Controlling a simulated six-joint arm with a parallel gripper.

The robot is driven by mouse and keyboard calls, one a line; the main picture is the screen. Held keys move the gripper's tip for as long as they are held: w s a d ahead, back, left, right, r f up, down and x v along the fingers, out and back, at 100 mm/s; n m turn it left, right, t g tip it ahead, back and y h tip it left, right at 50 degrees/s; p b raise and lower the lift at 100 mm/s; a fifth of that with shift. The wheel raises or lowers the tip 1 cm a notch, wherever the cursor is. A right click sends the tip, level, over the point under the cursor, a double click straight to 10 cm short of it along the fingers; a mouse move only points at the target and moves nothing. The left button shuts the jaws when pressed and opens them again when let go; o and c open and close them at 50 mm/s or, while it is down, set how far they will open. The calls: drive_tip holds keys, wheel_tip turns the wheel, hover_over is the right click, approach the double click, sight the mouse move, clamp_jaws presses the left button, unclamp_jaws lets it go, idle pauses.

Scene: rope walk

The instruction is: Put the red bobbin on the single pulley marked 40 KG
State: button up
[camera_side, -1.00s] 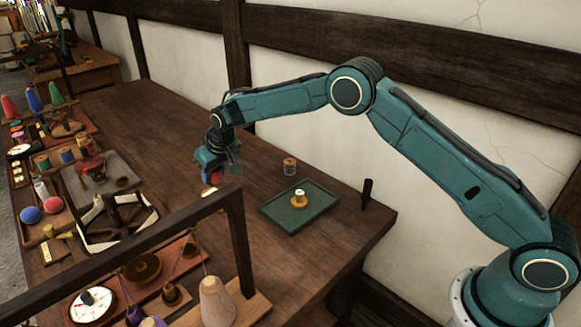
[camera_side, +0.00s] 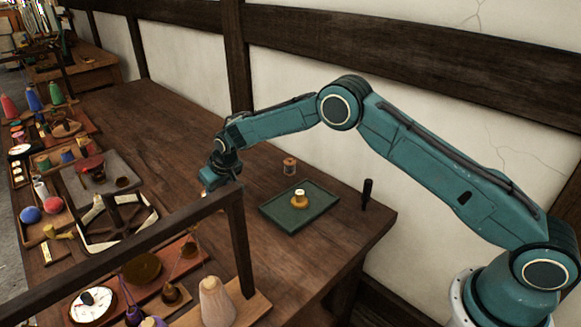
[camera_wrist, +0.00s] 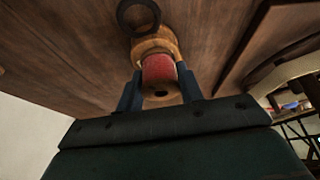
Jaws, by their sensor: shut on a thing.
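My gripper (camera_wrist: 160,88) is shut on the red bobbin (camera_wrist: 159,69), which has pale wooden ends and red thread between the two dark fingers in the wrist view. In the side view my gripper (camera_side: 216,180) is low over the wooden table, partly behind the dark wooden frame, and the bobbin cannot be made out there. Just beyond the bobbin, a dark ring (camera_wrist: 138,15) shows in the wrist view; I cannot tell what it belongs to. I cannot read a 40 KG mark or pick out the single pulley in either view.
The dark wooden frame (camera_side: 239,240) rises in front. Many small items crowd the left.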

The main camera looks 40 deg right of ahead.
drive_tip(key=shift+f, duration=0.1)
drive_tip(key=o, duration=1)
drive_tip(key=shift+v, duration=6.1)
